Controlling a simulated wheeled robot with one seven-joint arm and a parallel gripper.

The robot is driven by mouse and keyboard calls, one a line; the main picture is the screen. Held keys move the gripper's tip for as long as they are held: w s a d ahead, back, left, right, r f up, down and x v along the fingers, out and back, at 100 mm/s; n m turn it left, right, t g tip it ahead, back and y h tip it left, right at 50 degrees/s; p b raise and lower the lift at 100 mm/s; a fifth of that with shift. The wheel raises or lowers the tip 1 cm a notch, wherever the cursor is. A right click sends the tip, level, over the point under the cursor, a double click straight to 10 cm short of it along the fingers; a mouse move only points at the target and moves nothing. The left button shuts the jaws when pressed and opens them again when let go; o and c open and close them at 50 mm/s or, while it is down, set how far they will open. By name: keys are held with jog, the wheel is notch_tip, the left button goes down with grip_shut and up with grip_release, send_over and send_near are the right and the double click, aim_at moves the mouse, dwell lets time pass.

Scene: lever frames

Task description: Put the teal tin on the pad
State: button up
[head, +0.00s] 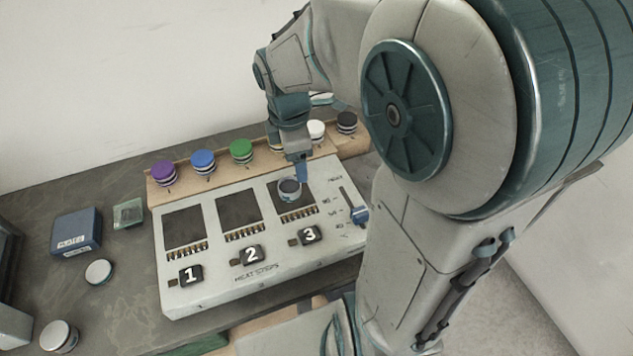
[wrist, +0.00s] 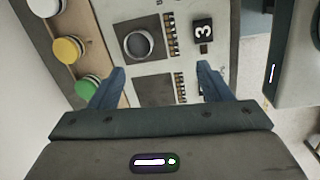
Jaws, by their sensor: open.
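A round open tin (head: 289,188) with a grey-blue wall stands on the dark square plate above label 3 of the heat-strip panel; it shows in the wrist view (wrist: 138,43) too. It looks like the teal tin. A small flat green-teal square (head: 128,212), perhaps the pad, lies on the bench left of the panel. My gripper (head: 302,175) is above the panel close by the tin. In the wrist view my gripper (wrist: 158,84) is open and empty, its blue fingers apart, with the tin ahead of them, not between them.
The panel (head: 210,290) has dark plates, number labels and a slider (head: 358,214) at right. Coloured knobs, among them green (head: 241,150) and blue (head: 203,162), line its back. A blue box (head: 76,232) and two round tins (head: 98,271) (head: 59,336) stand at left.

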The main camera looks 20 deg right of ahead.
jog(key=s+r+m+t+y, duration=0.1)
jog(key=s+r+m+t, duration=0.1)
jog(key=s+m, duration=1)
jog(key=r+m, duration=0.1)
jog(key=m, duration=0.3)
jog(key=shift+r+m, duration=0.3)
jog(key=shift+r, duration=0.05)
